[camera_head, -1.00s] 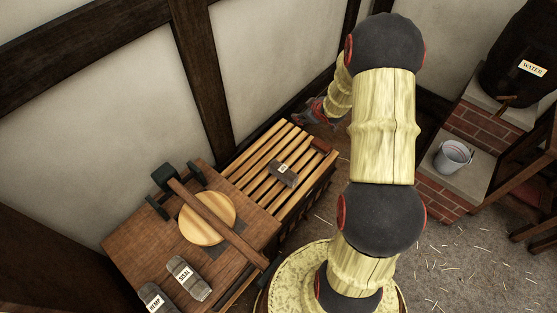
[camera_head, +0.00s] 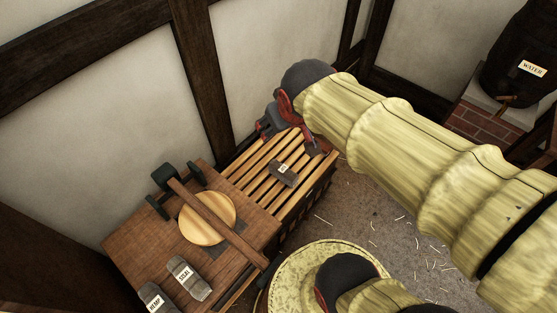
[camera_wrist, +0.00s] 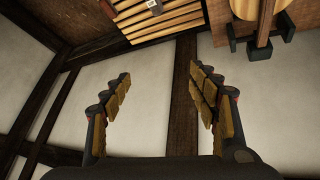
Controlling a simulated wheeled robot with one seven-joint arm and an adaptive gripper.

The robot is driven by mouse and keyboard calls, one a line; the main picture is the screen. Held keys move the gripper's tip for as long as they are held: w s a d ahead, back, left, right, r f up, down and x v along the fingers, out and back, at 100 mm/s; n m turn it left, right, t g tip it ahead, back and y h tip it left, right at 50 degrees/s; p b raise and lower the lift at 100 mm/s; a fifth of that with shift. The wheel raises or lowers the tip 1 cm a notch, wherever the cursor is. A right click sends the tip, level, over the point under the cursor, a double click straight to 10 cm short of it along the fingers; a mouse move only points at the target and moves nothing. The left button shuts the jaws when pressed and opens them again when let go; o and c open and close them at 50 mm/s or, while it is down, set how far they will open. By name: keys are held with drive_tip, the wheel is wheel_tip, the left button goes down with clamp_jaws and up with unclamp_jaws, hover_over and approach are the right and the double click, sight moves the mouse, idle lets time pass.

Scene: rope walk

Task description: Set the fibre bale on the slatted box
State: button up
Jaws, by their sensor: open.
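The slatted box (camera_head: 262,158) has pale wooden slats and stands against the wall; its slats show at the top of the wrist view (camera_wrist: 168,22). A small grey block with a white label (camera_head: 283,174) lies on the slats; it also shows at the top edge of the wrist view (camera_wrist: 153,5). Two similar grey blocks, labelled SISAL (camera_head: 188,278) and HEMP (camera_head: 156,298), lie on the wooden table. I cannot tell which block is the fibre bale. My gripper (camera_wrist: 160,88) is open and empty, its fingers toward the wall, above the box's far end in the head view.
The table (camera_head: 130,245) adjoins the box and carries a round wooden disc (camera_head: 200,232) under a long wooden bar (camera_head: 205,205) with dark fittings.

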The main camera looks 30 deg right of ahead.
drive_tip(key=s+a+y, duration=0.1)
drive_tip(key=s+a, duration=0.5)
drive_tip(key=s, duration=0.3)
drive_tip(key=shift+s+a+r+g+y, duration=0.25)
drive_tip(key=shift+s+g+y, duration=0.15)
